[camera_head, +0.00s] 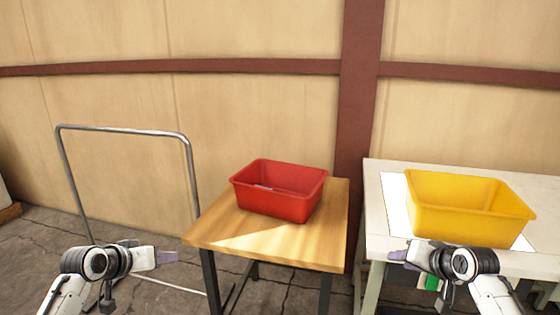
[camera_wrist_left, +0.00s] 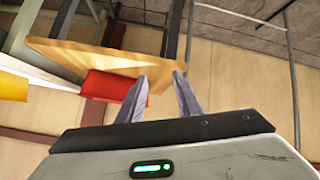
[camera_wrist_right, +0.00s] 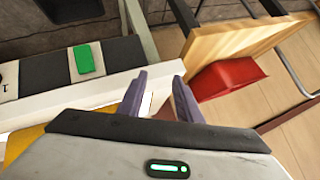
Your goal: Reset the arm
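My left gripper (camera_head: 166,257) is at the lower left in the head view, in front of and left of the wooden table. In the left wrist view its two fingers (camera_wrist_left: 158,98) stand apart with nothing between them. My right gripper (camera_head: 399,255) is at the lower right, near the front left edge of the white table. In the right wrist view its fingers (camera_wrist_right: 160,97) are also apart and empty. Both grippers are clear of the bins.
A red bin (camera_head: 270,205) with a small item inside stands on the wooden table (camera_head: 225,228). A yellow bin (camera_head: 470,225) stands on the white table (camera_head: 380,215). A metal rail frame (camera_head: 125,130) is at the left. A green object (camera_wrist_right: 89,58) shows below the white table.

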